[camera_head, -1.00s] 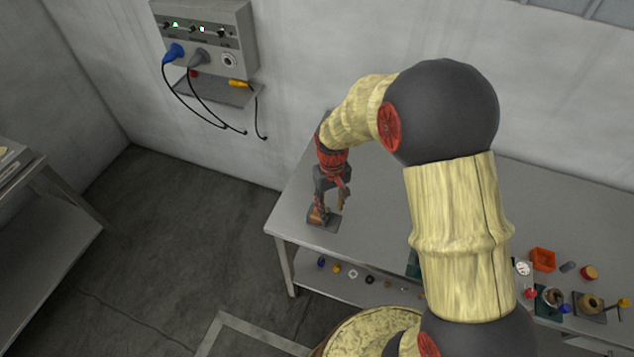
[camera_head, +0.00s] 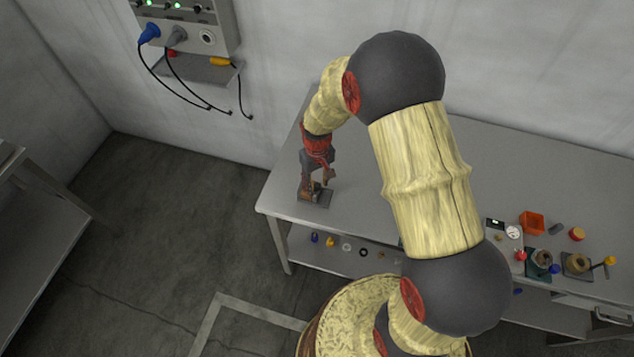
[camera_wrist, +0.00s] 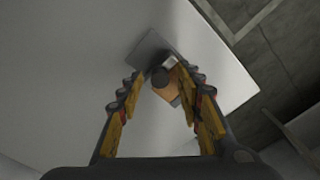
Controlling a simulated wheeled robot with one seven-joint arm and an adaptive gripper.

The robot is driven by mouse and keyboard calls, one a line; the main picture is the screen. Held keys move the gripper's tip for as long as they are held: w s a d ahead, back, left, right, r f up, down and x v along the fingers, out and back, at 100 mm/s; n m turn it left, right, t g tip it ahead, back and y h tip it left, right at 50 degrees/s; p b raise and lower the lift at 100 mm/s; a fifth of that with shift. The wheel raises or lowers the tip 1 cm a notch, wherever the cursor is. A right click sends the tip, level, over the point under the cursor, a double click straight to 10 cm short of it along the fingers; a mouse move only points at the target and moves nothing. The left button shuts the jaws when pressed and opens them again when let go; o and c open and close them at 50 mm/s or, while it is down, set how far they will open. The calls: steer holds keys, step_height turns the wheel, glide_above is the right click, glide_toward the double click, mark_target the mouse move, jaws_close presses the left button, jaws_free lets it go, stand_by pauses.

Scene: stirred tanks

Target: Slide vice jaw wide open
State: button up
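The vice (camera_head: 316,200) is small, with a dark grey base plate and an orange-brown part, and stands near the left end of the grey workbench. In the wrist view the vice (camera_wrist: 148,47) shows ahead of the fingers, with a dark round part and an orange block (camera_wrist: 168,93). My gripper (camera_head: 318,184) points down at the vice. In the wrist view my gripper (camera_wrist: 160,76) has its fingers apart, with the vice's dark round part between the tips. The right finger overlaps the vice's edge; I cannot tell whether it touches. The jaw gap is hard to make out.
The workbench (camera_head: 279,190) is bare around the vice. An orange bin (camera_head: 532,222) and several small parts and fixtures stand at its right. A control box (camera_head: 187,22) with hanging cables is on the wall. Small items lie on the shelf below the bench top.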

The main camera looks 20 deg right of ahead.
steer(key=shift+c, duration=0.2)
jaws_close()
stand_by(0.3)
stand_by(0.4)
